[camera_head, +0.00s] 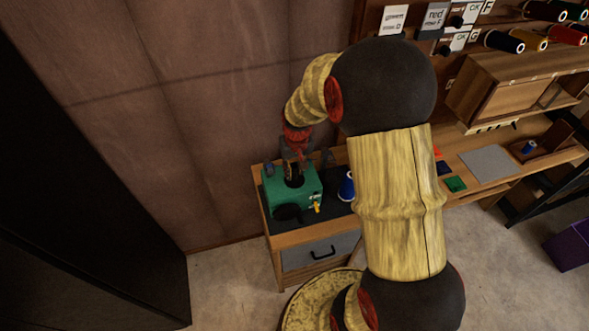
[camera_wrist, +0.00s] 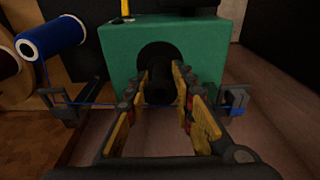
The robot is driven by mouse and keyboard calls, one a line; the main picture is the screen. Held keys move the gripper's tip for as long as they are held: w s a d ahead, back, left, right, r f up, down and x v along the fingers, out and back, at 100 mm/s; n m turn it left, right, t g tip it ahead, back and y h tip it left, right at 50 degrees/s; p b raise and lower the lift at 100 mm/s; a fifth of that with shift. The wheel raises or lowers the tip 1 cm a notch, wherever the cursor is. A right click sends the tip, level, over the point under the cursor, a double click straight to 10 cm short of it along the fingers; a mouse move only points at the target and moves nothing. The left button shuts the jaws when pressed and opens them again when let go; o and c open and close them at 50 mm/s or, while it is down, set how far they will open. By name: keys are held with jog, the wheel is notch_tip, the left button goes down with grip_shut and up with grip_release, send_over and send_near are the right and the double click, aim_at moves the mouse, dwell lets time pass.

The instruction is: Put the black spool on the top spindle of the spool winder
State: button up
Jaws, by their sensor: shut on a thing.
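The green spool winder (camera_head: 290,200) stands on the left end of the bench in the head view. In the wrist view its green body (camera_wrist: 120,50) fills the top middle, with a dark arched recess. My gripper (camera_head: 294,170) is at the top of the winder. In the wrist view my gripper (camera_wrist: 161,82) has its yellow-padded fingers on either side of a dark cylinder, the black spool (camera_wrist: 159,92), and is shut on it. The spool is in front of the dark recess, so its outline is hard to make out. The top spindle cannot be made out.
A blue spool (camera_head: 346,187) stands right of the winder, and also shows in the wrist view (camera_wrist: 50,38). A grey mat (camera_head: 487,161) lies farther right on the bench. More spools (camera_head: 503,41) hang on the wall rack. The brown wall is close behind the winder.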

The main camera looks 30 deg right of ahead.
jog(key=shift+f, duration=0.2)
jog(key=o, duration=0.8)
jog(key=r, duration=0.4)
jog(key=s+r, duration=0.1)
jog(key=r, duration=0.7)
jog(key=shift+s+a, duration=0.2)
